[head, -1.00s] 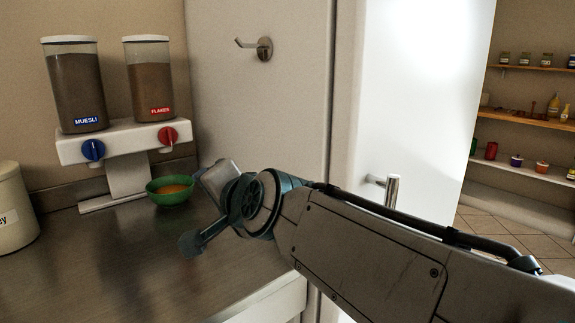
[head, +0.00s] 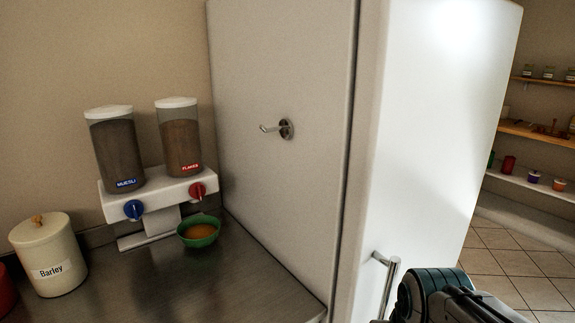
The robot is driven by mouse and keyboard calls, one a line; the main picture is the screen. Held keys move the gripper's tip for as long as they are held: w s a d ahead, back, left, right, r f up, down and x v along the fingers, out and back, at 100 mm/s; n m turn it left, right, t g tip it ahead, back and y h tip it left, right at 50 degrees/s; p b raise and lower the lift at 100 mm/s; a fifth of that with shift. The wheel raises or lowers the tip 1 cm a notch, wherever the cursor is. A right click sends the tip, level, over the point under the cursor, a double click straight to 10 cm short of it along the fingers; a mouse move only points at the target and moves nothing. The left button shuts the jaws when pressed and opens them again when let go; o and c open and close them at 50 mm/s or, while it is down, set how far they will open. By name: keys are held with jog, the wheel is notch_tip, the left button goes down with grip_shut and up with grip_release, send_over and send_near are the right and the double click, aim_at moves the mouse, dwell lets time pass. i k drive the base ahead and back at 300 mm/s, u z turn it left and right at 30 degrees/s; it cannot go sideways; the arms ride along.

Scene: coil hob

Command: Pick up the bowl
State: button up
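A green bowl (head: 199,231) with orange-brown contents stands upright on the counter (head: 215,285), just in front of the cereal dispenser (head: 160,195), below its red knob. My arm shows only at the bottom right edge, in front of the white door, well to the right of the bowl and apart from it. My gripper's fingers are outside the picture, so their state does not show.
A cream Barley canister (head: 48,255) stands left of the dispenser, with a red object (head: 5,290) at the left edge. A tall panel with a hook (head: 285,129) rises right of the bowl. The counter in front of the bowl is clear.

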aim_at(196, 232)
jog(key=k, duration=0.45)
jog(key=u, duration=0.95)
jog(key=i, duration=0.95)
jog(key=u, duration=0.4)
